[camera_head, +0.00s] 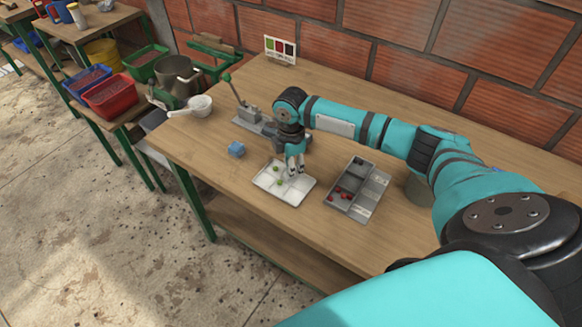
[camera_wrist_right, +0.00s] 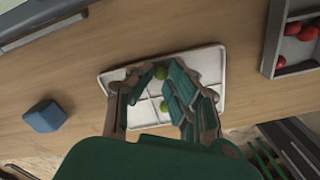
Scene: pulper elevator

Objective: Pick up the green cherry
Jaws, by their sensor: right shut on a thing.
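The white divided tray (camera_head: 296,197) lies on the wooden table, with small green cherries (camera_head: 279,183) in its left part. My right gripper (camera_head: 295,171) points down over this tray. In the right wrist view my right gripper (camera_wrist_right: 158,78) is shut on a green cherry (camera_wrist_right: 160,73) between its fingertips, over the white tray (camera_wrist_right: 208,62). Another green cherry (camera_wrist_right: 164,106) lies in the tray, between the fingers in the picture. The fingers hide part of the tray. My left gripper is not in view.
A grey divided tray (camera_head: 366,208) with red cherries (camera_head: 346,195) stands to the right. A blue block (camera_head: 236,149) lies to the left. A lever device (camera_head: 250,116) and a white scoop (camera_head: 199,103) stand further left and back. The table's front is clear.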

